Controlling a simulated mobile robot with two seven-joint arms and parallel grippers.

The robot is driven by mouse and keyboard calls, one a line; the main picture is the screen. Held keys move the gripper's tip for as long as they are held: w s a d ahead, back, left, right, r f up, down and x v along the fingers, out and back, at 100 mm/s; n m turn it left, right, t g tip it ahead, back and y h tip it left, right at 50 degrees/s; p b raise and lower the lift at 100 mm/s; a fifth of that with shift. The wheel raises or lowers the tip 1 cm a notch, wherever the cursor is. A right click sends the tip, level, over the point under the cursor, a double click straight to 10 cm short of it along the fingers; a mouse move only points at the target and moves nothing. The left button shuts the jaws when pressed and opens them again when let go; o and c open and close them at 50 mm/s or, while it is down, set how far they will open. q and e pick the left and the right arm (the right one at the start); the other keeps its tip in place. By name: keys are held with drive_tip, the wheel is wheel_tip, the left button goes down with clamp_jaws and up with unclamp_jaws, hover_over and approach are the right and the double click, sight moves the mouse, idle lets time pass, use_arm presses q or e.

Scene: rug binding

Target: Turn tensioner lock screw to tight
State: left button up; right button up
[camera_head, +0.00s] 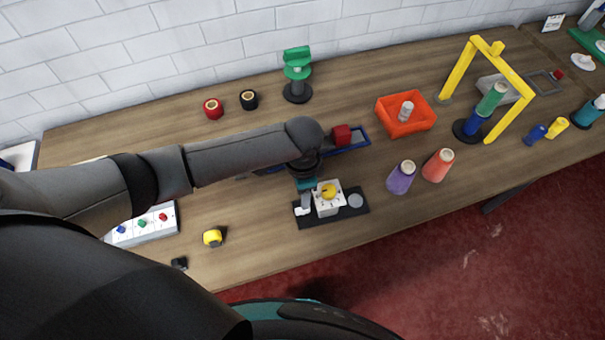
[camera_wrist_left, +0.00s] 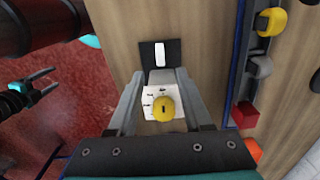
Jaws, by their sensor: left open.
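The tensioner is a white block (camera_head: 325,207) on a black base plate (camera_head: 348,211) near the table's front edge. Its lock screw is a round yellow knob (camera_head: 329,190) on the block's top. In the left wrist view the knob (camera_wrist_left: 163,109) shows a short dark mark, and small black marks line the white face (camera_wrist_left: 150,92). My left gripper (camera_wrist_left: 161,76) is open, its grey fingers on either side of the block, with the knob between them in the picture. Contact cannot be told. My right gripper (camera_wrist_left: 48,82) shows at the left of this view, open and empty over the red floor.
A grey disc (camera_head: 356,200) lies on the base plate's right. A blue tray (camera_head: 361,137) with a red block (camera_head: 341,134) lies behind. Purple (camera_head: 401,178) and orange (camera_head: 438,165) cones stand right.

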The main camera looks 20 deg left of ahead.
use_arm(q)
wheel_tip(320, 180, up, 7)
drive_tip(key=shift+f, duration=0.15)
idle(0.6)
